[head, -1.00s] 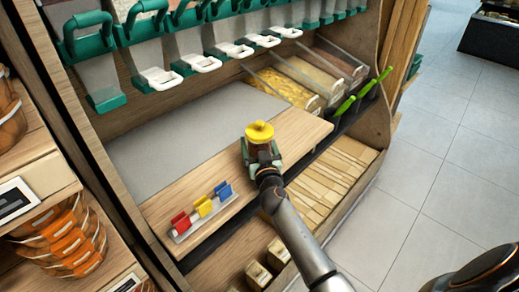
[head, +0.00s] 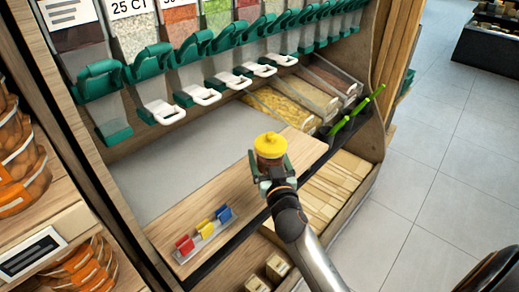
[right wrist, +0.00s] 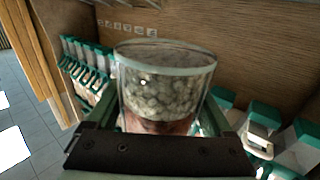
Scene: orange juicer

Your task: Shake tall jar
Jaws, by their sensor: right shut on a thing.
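A jar (head: 270,149) with a yellow lid and reddish-brown contents is held above the wooden counter ledge, lid upward. My right gripper (head: 271,170) is shut on it, with a finger on each side. In the right wrist view, a clear cylinder (right wrist: 166,85) with pale, lumpy contents fills the middle, with reddish-brown below it. The gripper's dark bar crosses in front and hides the lower part. My left gripper is not in view.
A wooden ledge (head: 222,188) bears a rack of red, yellow and blue clips (head: 204,228). Green-handled dispensers (head: 190,55) line the back above a grey counter (head: 190,150). Food bins (head: 272,107) and green-handled tools (head: 355,108) are at right.

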